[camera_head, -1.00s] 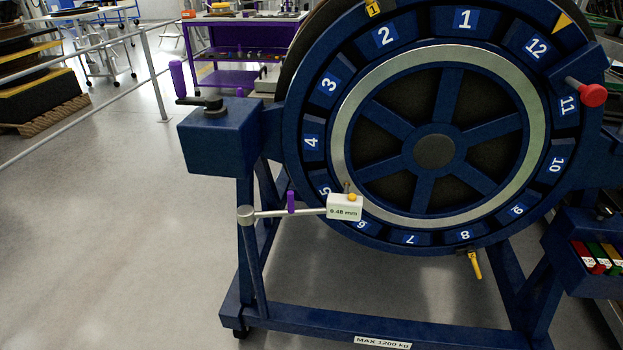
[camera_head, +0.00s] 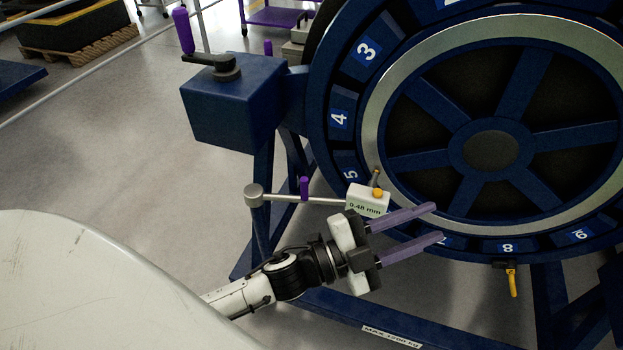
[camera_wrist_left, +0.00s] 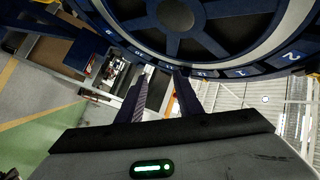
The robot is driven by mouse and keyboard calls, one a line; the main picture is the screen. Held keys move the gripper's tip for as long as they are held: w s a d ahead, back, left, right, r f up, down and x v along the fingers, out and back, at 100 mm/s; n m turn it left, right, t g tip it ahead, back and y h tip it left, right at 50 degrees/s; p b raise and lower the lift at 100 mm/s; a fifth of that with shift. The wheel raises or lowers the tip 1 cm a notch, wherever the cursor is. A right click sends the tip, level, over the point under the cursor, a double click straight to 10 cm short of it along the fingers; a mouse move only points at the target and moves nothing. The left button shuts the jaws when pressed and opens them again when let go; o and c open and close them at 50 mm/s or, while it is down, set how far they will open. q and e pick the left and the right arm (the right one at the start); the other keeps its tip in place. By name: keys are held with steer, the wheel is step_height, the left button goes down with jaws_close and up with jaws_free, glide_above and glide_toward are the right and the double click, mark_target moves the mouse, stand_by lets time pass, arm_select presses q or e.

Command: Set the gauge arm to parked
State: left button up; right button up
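The gauge arm (camera_head: 323,199) is a thin silver bar. It runs from a grey post (camera_head: 254,196) on the left to a white gauge box (camera_head: 368,199) reading 0.48 mm, in front of the wheel near slot 5. A purple grip (camera_head: 304,187) stands up on the bar. My left gripper (camera_head: 438,222) is just below and right of the gauge box, its purple fingers apart, with nothing between them. The left wrist view shows the two fingers (camera_wrist_left: 160,98) spread towards the wheel's rim. The gauge arm cannot be made out there. My right gripper is not seen.
The blue numbered wheel (camera_head: 490,150) fills the right. A blue box (camera_head: 236,100) with a purple-handled crank (camera_head: 183,32) stands left of it. A yellow lever (camera_head: 512,282) hangs under the rim. A stand beam (camera_head: 350,306) runs below. Floor at left is open.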

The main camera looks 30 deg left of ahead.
arm_select(q)
steer(key=s+d+r+m+g+h, duration=0.1)
steer(key=d+r+m+g+h, duration=0.4)
steer(key=m, duration=0.4)
steer(key=m+g+y+p, duration=0.2)
steer(key=m+g+y, duration=0.9)
steer(key=m+y, duration=0.65)
glide_above(305, 198)
steer(key=shift+w+f+m, duration=0.25)
steer(key=shift+f, duration=0.4)
steer(key=shift+a+f, duration=0.1)
steer(key=shift+a, duration=0.3)
step_height(305, 198, down, 10)
steer(key=shift+d+r, duration=0.1)
